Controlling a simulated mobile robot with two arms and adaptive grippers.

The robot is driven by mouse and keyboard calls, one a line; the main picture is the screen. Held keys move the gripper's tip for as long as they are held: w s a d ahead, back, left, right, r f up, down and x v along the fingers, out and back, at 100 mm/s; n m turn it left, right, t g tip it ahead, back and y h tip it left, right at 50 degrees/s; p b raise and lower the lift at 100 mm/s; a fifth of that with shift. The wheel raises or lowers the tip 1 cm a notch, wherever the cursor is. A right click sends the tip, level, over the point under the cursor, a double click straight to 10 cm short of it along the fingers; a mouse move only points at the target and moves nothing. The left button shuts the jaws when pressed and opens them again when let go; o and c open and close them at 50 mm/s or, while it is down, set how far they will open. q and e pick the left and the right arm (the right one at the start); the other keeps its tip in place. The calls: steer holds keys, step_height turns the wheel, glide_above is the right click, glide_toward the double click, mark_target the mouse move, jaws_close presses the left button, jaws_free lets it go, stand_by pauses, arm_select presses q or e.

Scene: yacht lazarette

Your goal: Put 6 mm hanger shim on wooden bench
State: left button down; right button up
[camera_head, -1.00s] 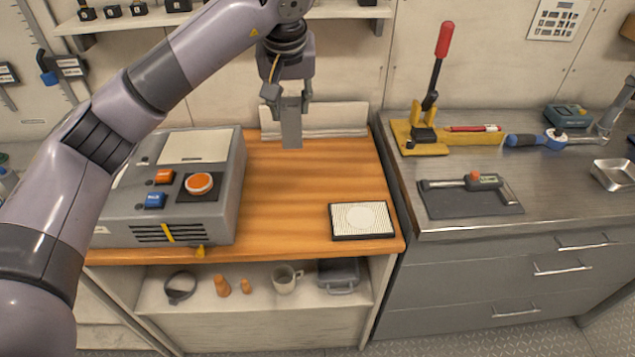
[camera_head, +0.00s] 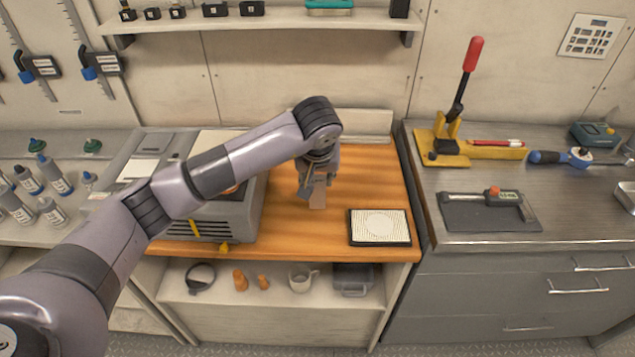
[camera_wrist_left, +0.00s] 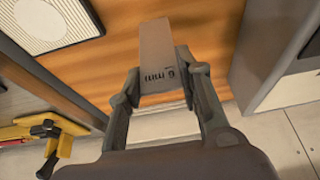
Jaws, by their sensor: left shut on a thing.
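My left gripper (camera_head: 318,186) is shut on the 6 mm hanger shim (camera_head: 318,196), a flat grey plate. In the left wrist view the shim (camera_wrist_left: 163,60) sits between both fingers with "6 mm" printed near the grip. The shim is over the wooden bench (camera_head: 360,179), its lower end close to the wood. I cannot tell whether it touches. In the left wrist view the bench (camera_wrist_left: 120,75) shows as orange wood beyond the shim. My right gripper is not in view.
A grey machine (camera_head: 230,220) stands left of the gripper on the bench. A framed ribbed pad (camera_head: 379,228) lies at the bench's front right. A steel counter (camera_head: 560,205) with a yellow lever tool (camera_head: 440,147) is to the right. Bare wood lies between gripper and pad.

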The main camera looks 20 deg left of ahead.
mark_target(317, 192)
arm_select(q)
step_height(317, 192, down, 2)
steer(key=shift+f, duration=0.15)
steer(key=shift+f, duration=0.2)
steer(key=c, duration=1.4)
jaws_free()
steer(key=shift+o, duration=1.4)
steer(key=shift+r, duration=0.1)
